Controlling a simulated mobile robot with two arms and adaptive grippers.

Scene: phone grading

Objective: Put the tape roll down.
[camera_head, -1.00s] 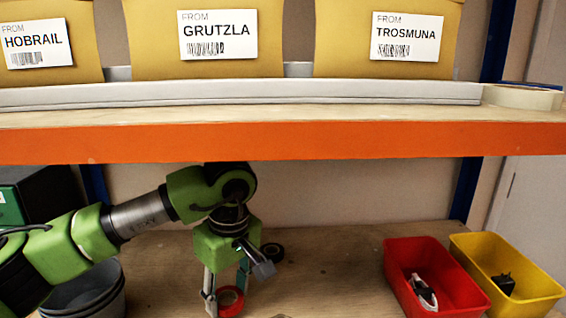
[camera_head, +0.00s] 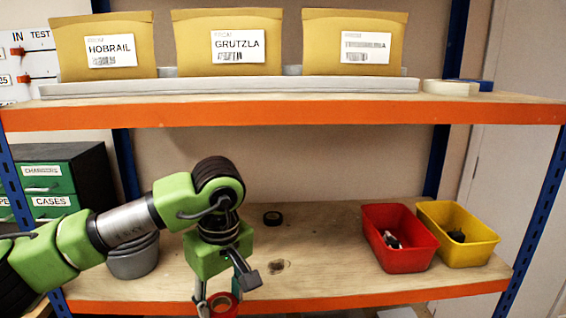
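A red tape roll (camera_head: 224,307) sits between the fingers of my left gripper (camera_head: 218,300), low in the view by the lower shelf's front edge. My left gripper points down and appears shut on the roll, with one finger on each side. The roll's lower part is cut off by the picture edge. A black roll (camera_head: 272,218), which looks like tape, lies on the lower shelf (camera_head: 330,250) behind the gripper. My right gripper is not in view.
A red bin (camera_head: 408,255) and a yellow bin (camera_head: 470,252) with small items stand at the shelf's right. Grey stacked bowls (camera_head: 133,262) stand at the left, near green drawers (camera_head: 48,178). Padded envelopes (camera_head: 115,70) stand above. The shelf's middle is mostly clear, with a dark mark.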

